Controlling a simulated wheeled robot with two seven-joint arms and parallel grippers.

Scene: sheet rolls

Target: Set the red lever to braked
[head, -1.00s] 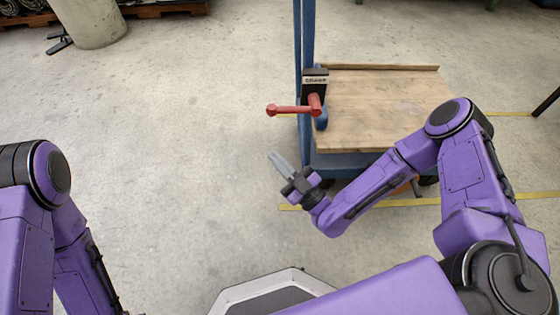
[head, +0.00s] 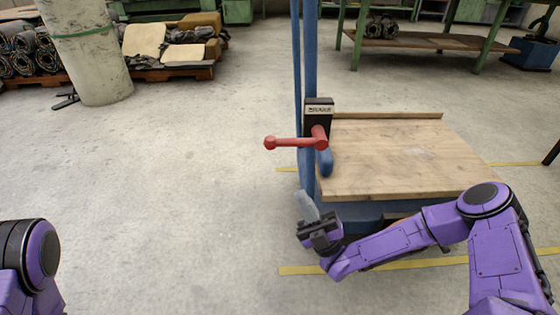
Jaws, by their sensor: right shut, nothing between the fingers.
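The label's small text is too blurred to read surely. My right gripper (head: 307,206) is shut and empty, below the lever and apart from it, pointing up in the picture. My left gripper is out of view; only part of my left arm shows at the lower left.
A cart with a wooden deck (head: 400,160) and blue frame stands right of the post. Behind are a pale column (head: 88,55), a pallet (head: 170,72) with rolls and sheets, and a green workbench (head: 430,42). The floor left of the post is clear.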

